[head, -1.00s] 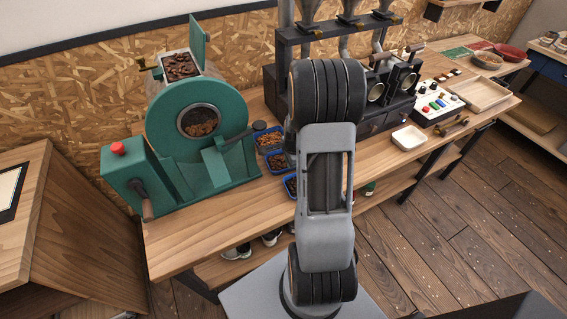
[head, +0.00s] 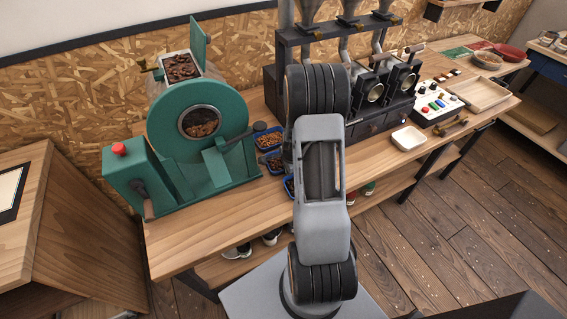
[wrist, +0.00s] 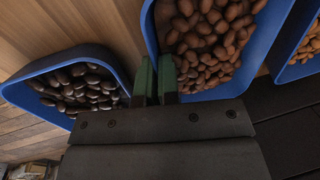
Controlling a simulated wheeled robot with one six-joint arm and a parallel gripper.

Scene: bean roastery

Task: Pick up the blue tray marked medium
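Three blue trays of beans stand in a row on the bench. In the wrist view the middle tray (wrist: 152,35) holds mid-brown beans, the left tray (wrist: 115,66) dark ones and the right tray (wrist: 280,45) lighter orange-brown ones. No marking can be read, but the middle tray's bean colour fits medium. My gripper (wrist: 157,78) has its green fingers close together, one on each side of the middle tray's near wall, and looks shut on it. In the head view the back tray (head: 281,129) shows, while my arm hides the gripper and parts of the other trays.
A green roaster (head: 165,150) stands close left of the trays. A black grinder rack (head: 350,35) stands behind and right of my arm. A white dish (head: 408,138) and a control panel (head: 437,101) sit farther right. The bench front (head: 215,225) is clear.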

